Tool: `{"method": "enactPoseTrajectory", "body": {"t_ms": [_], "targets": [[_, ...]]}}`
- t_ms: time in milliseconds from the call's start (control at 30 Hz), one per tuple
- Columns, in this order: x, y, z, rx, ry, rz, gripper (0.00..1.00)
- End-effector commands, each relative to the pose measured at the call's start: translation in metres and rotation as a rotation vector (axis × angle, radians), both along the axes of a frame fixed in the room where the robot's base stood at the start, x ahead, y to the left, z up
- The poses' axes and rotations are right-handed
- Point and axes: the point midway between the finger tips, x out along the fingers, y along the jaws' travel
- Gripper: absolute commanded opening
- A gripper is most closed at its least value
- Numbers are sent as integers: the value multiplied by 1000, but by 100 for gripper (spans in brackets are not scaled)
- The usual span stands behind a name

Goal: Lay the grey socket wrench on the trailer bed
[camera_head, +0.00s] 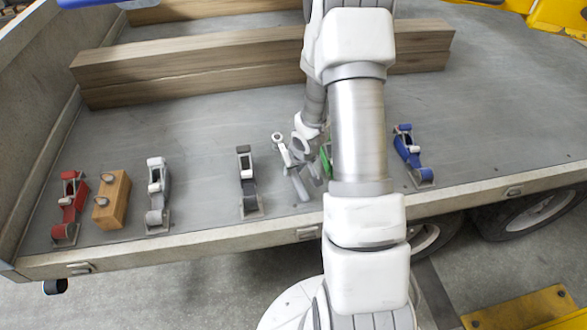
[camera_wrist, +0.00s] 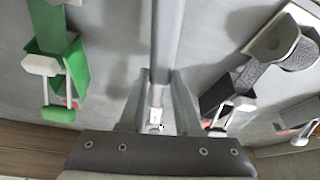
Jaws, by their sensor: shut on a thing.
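The grey socket wrench is a long grey bar in the wrist view (camera_wrist: 167,38), running up from between my fingers and out of the picture's top. My gripper (camera_wrist: 160,88) is shut on it. In the head view the round end of the wrench (camera_head: 278,138) shows just left of my wrist, over the trailer bed (camera_head: 230,110). My gripper (camera_head: 300,183) is low over the bed, between the black ratchet and my arm. I cannot tell whether the wrench touches the bed. Part of the wrench is hidden by my gripper.
A black ratchet (camera_head: 247,180) stands left of my gripper; a green ratchet (camera_head: 326,160) is close on its right, partly behind my arm. A grey ratchet (camera_head: 158,195), wooden block (camera_head: 112,200), red ratchet (camera_head: 70,208) and blue ratchet (camera_head: 409,153) line the near edge. Timber beams (camera_head: 200,68) lie behind.

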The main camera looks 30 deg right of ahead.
Motion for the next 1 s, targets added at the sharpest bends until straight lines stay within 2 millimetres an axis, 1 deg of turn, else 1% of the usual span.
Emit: {"method": "enactPoseTrajectory", "body": {"t_ms": [867, 900, 967, 1000], "targets": [[1, 0, -18, 0, -2, 0, 0], [1, 0, -16, 0, -3, 0, 39], [1, 0, -16, 0, -2, 0, 50], [1, 0, -16, 0, -2, 0, 57]]}}
